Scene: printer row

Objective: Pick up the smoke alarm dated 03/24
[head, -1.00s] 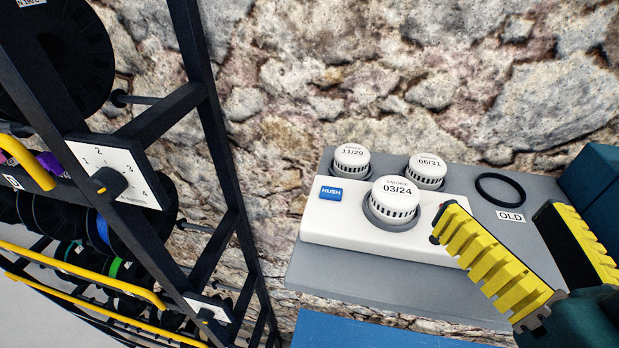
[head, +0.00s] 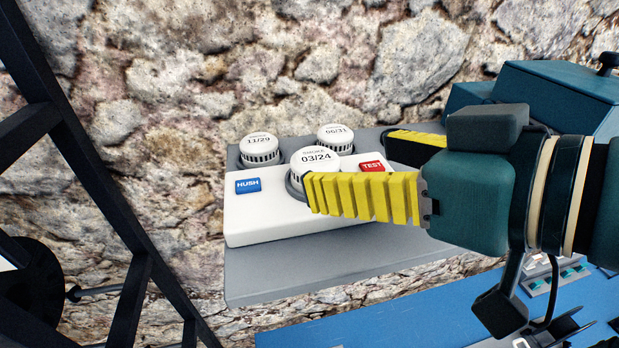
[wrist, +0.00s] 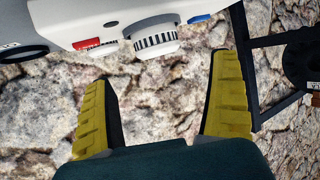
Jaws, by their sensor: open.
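The smoke alarm dated 03/24 (head: 315,160) is a white round cap with dark side slots, upright in a grey ring on a white panel (head: 262,218). My gripper (head: 347,168) is open and empty, reaching in from the right with yellow ribbed fingers. In the head view the near finger overlaps the alarm's lower front. In the wrist view the alarm (wrist: 156,40) appears upside down, ahead of the gap between the fingertips; I see no contact. Behind it stand similar alarms marked 11/29 (head: 260,148) and 06/31 (head: 335,138).
The panel has a blue HUSH button (head: 248,185) and a red TEST button (head: 372,166). It rests on a grey shelf (head: 290,280) against a rough stone wall (head: 160,90). A black rack (head: 75,150) stands at left. A teal box (head: 560,95) is at the back right.

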